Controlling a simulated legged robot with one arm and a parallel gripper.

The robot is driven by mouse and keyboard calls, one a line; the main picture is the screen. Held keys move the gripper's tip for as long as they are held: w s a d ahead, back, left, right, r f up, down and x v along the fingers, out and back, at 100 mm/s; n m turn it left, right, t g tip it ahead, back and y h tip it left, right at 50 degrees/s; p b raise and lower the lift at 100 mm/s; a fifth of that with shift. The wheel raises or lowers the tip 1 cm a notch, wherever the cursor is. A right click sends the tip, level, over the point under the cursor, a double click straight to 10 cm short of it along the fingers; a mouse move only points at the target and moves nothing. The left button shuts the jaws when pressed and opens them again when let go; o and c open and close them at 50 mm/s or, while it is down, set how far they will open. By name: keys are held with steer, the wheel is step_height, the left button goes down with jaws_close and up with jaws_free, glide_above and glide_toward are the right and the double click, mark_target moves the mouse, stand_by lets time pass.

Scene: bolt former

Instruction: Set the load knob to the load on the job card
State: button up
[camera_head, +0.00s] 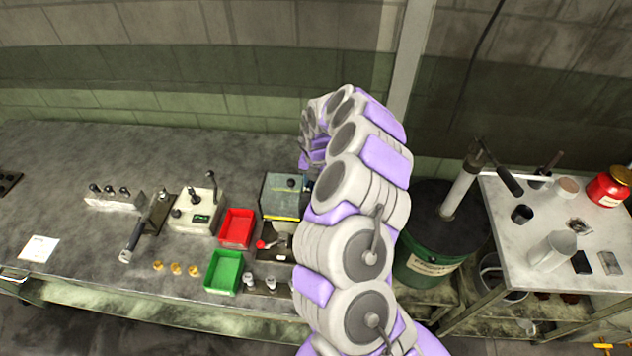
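A white paper card (40,249), possibly the job card, lies at the left of the bench; its writing is too small to read. A pale control box (196,212) with a small dark display, a dark round knob (176,213) and a lever stands mid-bench. A grey machine (283,197) with a black knob (291,183) on top stands right of it. I cannot tell which knob is the load knob, or any setting. My arm arches over the bench and bends down beside the grey machine. My gripper is not clearly visible at its end, mostly hidden by the arm.
A red bin (237,228) and a green bin (223,271) stand near the control box. A long-handled lever (135,236) and a switch strip (114,199) are to the left. A green drum (438,258) and a cluttered side table (510,225) stand right of my arm.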

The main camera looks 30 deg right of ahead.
steer(key=shift+a, duration=0.35)
steer(key=c, duration=0.3)
steer(key=shift+d, duration=0.15)
steer(key=c, duration=0.4)
steer(key=shift+w+n+b, duration=0.1)
steer(key=shift+n+b, duration=0.2)
steer(key=shift+n, duration=0.1)
steer(key=n+b, duration=0.2)
steer(key=shift+n, duration=0.3)
steer(key=n+b, duration=0.1)
steer(key=n, duration=0.1)
steer(key=shift+n, duration=0.4)
steer(key=n+b, duration=0.2)
steer(key=n, duration=0.3)
steer(key=shift+r+n, duration=0.1)
steer(key=shift+n, duration=0.3)
